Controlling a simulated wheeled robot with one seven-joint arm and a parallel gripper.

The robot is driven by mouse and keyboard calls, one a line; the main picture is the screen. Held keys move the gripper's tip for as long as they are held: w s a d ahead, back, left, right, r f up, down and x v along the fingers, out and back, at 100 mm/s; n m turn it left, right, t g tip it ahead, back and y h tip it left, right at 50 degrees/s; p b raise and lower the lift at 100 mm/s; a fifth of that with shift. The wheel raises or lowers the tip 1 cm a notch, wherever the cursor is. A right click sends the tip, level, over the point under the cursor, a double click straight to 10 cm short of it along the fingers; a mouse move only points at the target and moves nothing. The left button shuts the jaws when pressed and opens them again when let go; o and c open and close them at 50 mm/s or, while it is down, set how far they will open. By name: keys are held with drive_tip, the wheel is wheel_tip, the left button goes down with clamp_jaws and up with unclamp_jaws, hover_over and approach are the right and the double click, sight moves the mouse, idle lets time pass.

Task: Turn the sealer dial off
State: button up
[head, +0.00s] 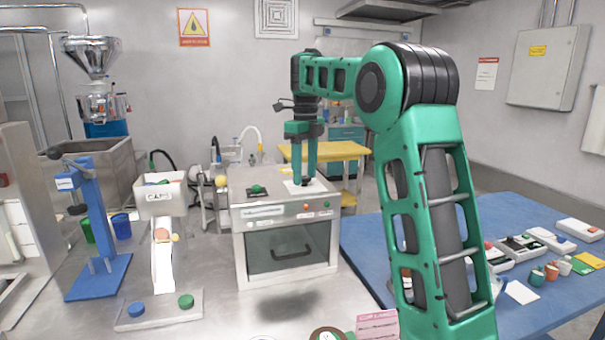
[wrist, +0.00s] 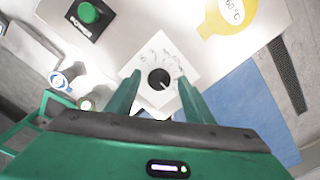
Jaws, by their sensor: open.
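The dial (wrist: 159,79) is a round black knob with a light pointer mark, set on a white square plate (wrist: 152,50) with small printing. The plate also shows on top of the grey metal sealer box (head: 285,245) in the head view. My gripper (wrist: 158,88) points down over the box top. Its two green fingers are open, one on each side of the knob, with gaps between them and it. In the head view my gripper (head: 305,182) hides most of the knob.
A green POWER button (wrist: 89,13) on a black plate and a yellow 60 °C tag (wrist: 228,15) lie near the dial. A blue table (head: 520,215) with several small devices stands to the right. A blue press (head: 95,225) and a white chute (head: 163,250) stand to the left.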

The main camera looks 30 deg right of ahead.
drive_tip(key=c, duration=1.1)
drive_tip(key=shift+o, duration=0.2)
